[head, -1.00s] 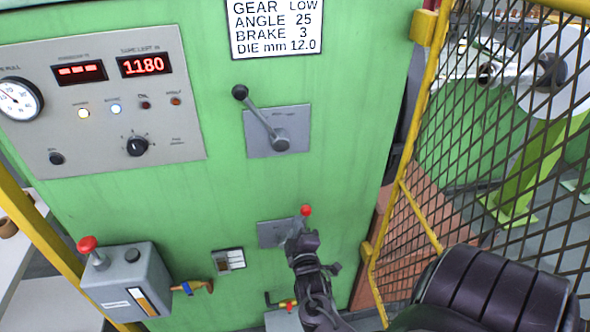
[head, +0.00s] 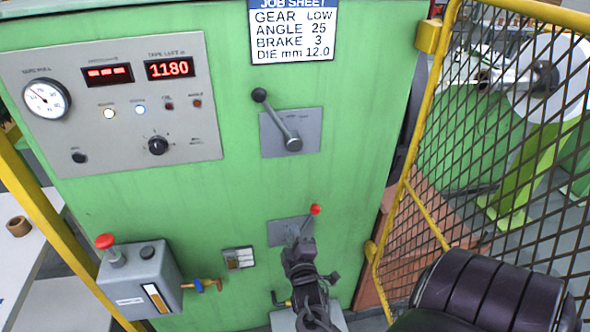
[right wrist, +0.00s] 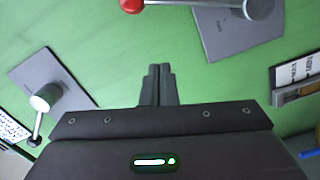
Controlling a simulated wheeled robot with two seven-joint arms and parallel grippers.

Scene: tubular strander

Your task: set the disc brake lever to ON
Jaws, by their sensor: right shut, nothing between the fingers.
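A lever with a red knob (head: 315,209) stands on a small grey plate (head: 280,232) low on the green cabinet; I take it for the disc brake lever, but its markings are too small to read. Its knob points up and slightly right. My right gripper (head: 303,243) is shut and empty just in front of it, hiding the lever's base. In the right wrist view the shut fingertips (right wrist: 160,70) are apart from the lever's rod (right wrist: 195,3) in the picture, with the red knob (right wrist: 131,5) at the top edge. My left gripper is not in view.
A black-knobbed lever (head: 275,118) sits higher on the cabinet, below the job sheet (head: 292,32). A yellow-framed mesh guard (head: 480,150) stands at right.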

